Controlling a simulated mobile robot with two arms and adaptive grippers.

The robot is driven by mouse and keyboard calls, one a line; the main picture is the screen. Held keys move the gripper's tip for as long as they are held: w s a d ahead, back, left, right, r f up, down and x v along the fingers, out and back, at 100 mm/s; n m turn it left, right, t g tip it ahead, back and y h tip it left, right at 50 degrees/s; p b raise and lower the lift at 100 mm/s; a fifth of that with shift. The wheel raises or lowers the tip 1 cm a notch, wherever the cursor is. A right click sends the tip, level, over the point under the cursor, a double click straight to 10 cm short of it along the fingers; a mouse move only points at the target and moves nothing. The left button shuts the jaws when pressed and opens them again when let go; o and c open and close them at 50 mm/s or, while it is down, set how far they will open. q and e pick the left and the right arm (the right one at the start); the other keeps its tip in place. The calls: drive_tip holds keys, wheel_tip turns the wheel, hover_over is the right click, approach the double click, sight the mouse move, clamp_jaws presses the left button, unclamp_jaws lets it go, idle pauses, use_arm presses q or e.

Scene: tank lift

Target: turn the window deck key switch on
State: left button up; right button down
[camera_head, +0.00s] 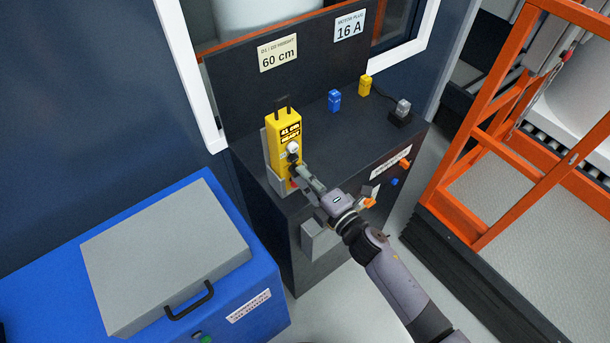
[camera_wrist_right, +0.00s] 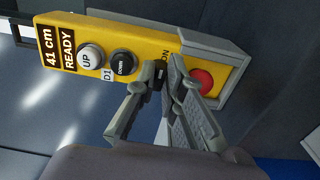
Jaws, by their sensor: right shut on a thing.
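The yellow control box (camera_head: 283,130) stands upright in a grey holder on the dark window deck. In the wrist view the box (camera_wrist_right: 138,38) has a display reading "41 cm READY", a white UP button (camera_wrist_right: 90,57), a black DOWN button (camera_wrist_right: 123,64) and a red button (camera_wrist_right: 203,81). The key switch (camera_wrist_right: 158,76) sits between DOWN and red, beside an "ON" label. My right gripper (camera_head: 298,168) is at the box's front face. In the wrist view its fingers (camera_wrist_right: 165,76) are shut on the key, which they mostly hide, so its turn angle is unclear. My left gripper is not in view.
A blue plug (camera_head: 334,100), a yellow plug (camera_head: 364,85) and a grey plug on a black base (camera_head: 401,114) stand on the deck. A blue cabinet with a grey lid (camera_head: 165,262) is at left. An orange frame (camera_head: 490,130) is at right.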

idle(0.3)
drive_tip(key=c, duration=1.7)
unclamp_jaws()
drive_tip(key=shift+s+d+f, duration=0.15)
drive_tip(key=shift+s+d, duration=0.2)
drive_tip(key=shift+s, duration=0.1)
drive_tip(key=v, duration=0.7)
drive_tip(key=shift+w, duration=0.1)
